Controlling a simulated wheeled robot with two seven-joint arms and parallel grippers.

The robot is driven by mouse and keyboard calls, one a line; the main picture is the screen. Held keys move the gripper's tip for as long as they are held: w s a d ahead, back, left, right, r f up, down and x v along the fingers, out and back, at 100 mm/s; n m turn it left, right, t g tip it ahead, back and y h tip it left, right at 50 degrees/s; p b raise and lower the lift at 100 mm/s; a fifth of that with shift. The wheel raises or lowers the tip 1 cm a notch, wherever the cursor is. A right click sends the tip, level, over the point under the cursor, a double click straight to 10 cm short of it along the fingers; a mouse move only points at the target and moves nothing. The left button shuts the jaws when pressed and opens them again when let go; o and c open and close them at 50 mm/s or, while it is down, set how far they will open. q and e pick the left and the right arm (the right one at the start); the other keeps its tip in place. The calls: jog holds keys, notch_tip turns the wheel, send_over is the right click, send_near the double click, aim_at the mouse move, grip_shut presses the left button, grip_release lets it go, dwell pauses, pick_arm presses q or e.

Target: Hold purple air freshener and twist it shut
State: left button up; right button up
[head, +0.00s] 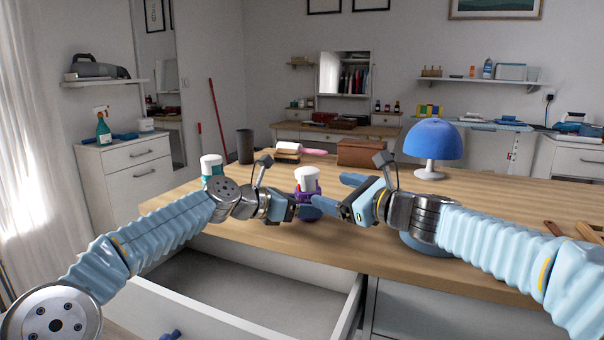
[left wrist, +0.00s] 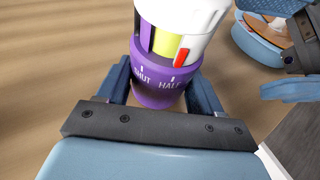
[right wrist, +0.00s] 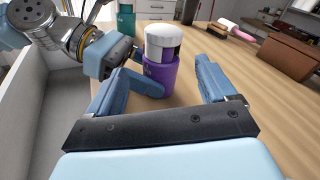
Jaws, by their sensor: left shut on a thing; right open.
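The purple air freshener (head: 307,188) stands upright on the wooden counter, with a white twist top (head: 307,176). A yellow inner part shows through the top's opening. My left gripper (left wrist: 163,88) is shut on the purple base from the left. My right gripper (right wrist: 165,88) is open, its fingers pointing toward the air freshener from the right. In the right wrist view the freshener shows between and beyond them.
A teal container with white top (head: 211,168) stands left of the freshener. An open, mostly empty drawer (head: 260,290) juts out below the counter.

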aim_at(302, 172)
jog(key=w+a, duration=0.2)
jog(key=w+a+m, duration=0.1)
jog(key=w+a, duration=0.2)
jog(key=w+a+r+m+y, duration=0.1)
jog(key=w+a, duration=0.1)
jog(key=w, duration=0.1)
jog(key=shift+w+a+r, duration=0.1)
jog(key=shift+w+a, duration=0.15)
jog(key=shift+c, duration=0.3)
